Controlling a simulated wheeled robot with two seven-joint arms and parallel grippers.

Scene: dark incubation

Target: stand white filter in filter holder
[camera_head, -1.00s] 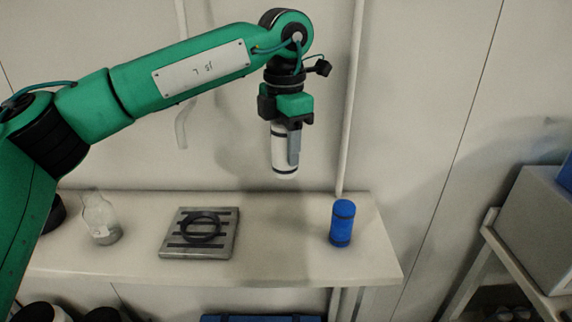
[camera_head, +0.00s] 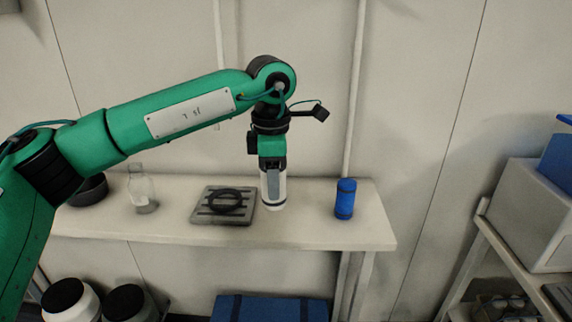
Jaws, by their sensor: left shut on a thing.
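The white filter (camera_head: 273,191), a white cylinder with a dark band near its bottom, hangs upright in my left gripper (camera_head: 272,168). My left gripper is shut on its upper part, pointing down. A flat grey slotted plate with a black ring on it (camera_head: 208,216), which looks like the filter holder, lies on the shelf. The filter shows just right of the plate, near its right edge. I cannot tell whether its bottom touches the shelf. My right gripper is not in view.
A blue cylinder (camera_head: 345,199) stands on the white shelf (camera_head: 310,232) to the right. A clear glass bottle (camera_head: 141,190) and a dark bowl (camera_head: 89,189) are at left. Shelf room is free between filter and blue cylinder. A blue case (camera_head: 268,308) lies below.

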